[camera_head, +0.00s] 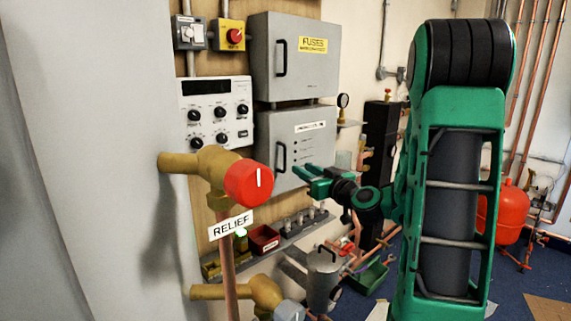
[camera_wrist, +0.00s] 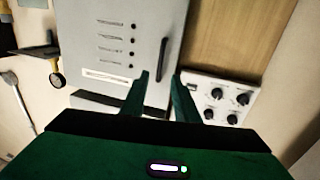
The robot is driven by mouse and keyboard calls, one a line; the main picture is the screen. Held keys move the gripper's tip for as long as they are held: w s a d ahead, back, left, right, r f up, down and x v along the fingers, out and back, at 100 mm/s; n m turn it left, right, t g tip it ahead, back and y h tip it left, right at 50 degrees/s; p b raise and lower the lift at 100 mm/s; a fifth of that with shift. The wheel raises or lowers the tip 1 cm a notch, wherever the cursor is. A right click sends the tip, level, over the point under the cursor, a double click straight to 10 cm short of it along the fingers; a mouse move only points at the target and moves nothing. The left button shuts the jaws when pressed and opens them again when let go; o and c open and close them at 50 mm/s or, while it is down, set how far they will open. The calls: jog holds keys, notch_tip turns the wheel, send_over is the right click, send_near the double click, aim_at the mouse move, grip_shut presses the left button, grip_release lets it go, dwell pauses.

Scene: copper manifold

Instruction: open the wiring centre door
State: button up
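The wiring centre (camera_head: 310,135) is the lower grey box on the wooden board, with a white label strip and small dark dots on its door. Its door (camera_wrist: 125,45) looks shut. A black vertical bar handle (camera_head: 281,157) is at the door's left edge. In the wrist view, which is upside down, the handle (camera_wrist: 163,73) stands just beyond and between my fingertips. My green gripper (camera_head: 304,173) is in front of the door, a little right of the handle's lower end. The fingers (camera_wrist: 161,88) are apart and hold nothing. I cannot tell whether they touch the handle.
The grey fuses box (camera_head: 305,75) sits directly above. A white control panel (camera_head: 215,112) with knobs is to the left. A red relief valve knob (camera_head: 249,183) on brass pipe stands in the foreground. A shelf with fittings and a red bin (camera_head: 263,239) lies below.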

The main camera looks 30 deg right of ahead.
aim_at(285, 159)
jog(key=w, duration=1)
jog(key=shift+w, duration=0.35)
grip_shut()
